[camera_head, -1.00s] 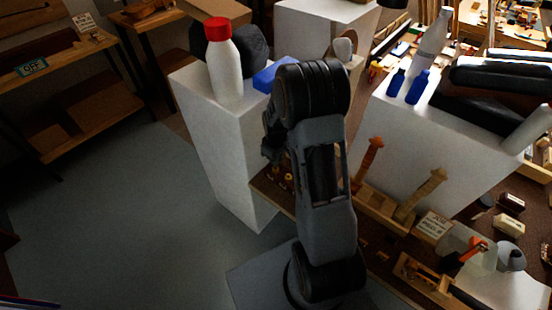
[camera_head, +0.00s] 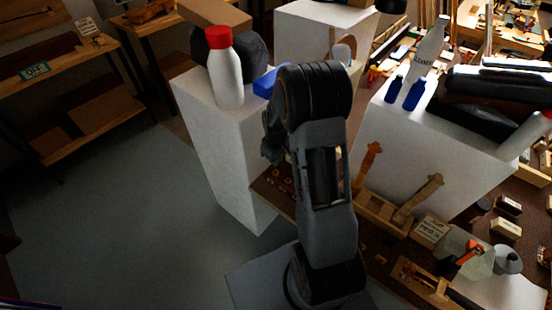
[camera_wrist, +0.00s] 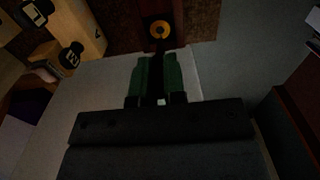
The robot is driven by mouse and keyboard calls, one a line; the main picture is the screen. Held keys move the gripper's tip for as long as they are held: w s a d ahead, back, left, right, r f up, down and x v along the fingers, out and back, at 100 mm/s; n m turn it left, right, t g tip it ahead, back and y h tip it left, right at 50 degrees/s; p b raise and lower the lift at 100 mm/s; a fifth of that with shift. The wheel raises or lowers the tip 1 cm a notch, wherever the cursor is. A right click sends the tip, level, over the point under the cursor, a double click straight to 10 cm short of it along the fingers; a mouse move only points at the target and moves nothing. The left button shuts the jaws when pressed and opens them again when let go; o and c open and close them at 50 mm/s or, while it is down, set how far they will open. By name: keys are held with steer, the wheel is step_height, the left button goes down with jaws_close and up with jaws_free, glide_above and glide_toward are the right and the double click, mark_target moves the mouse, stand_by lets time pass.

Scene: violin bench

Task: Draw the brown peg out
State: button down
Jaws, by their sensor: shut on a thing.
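My gripper (camera_wrist: 158,60) shows in the wrist view with its two green fingers close together. They are shut on a small dark piece, which I take to be the brown peg (camera_wrist: 160,46); little of it shows between the fingertips. Just beyond the tips is an orange ring with a dark centre (camera_wrist: 160,29), set against a reddish-brown strip. I cannot tell whether the peg is still seated there. In the head view my arm covers most of the fingers and the peg.
In the wrist view, dark round-ended pieces with pale letters (camera_wrist: 70,56) stand at a wooden block (camera_wrist: 82,27) on the left. In the head view, a red-capped white bottle (camera_head: 228,80) stands on a white pedestal (camera_head: 217,150). Wooden stands (camera_head: 370,160) are right of my arm.

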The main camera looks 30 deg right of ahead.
steer(key=shift+r+p, duration=1.95)
steer(key=shift+r, duration=1.2)
steer(key=shift+a+f, duration=0.1)
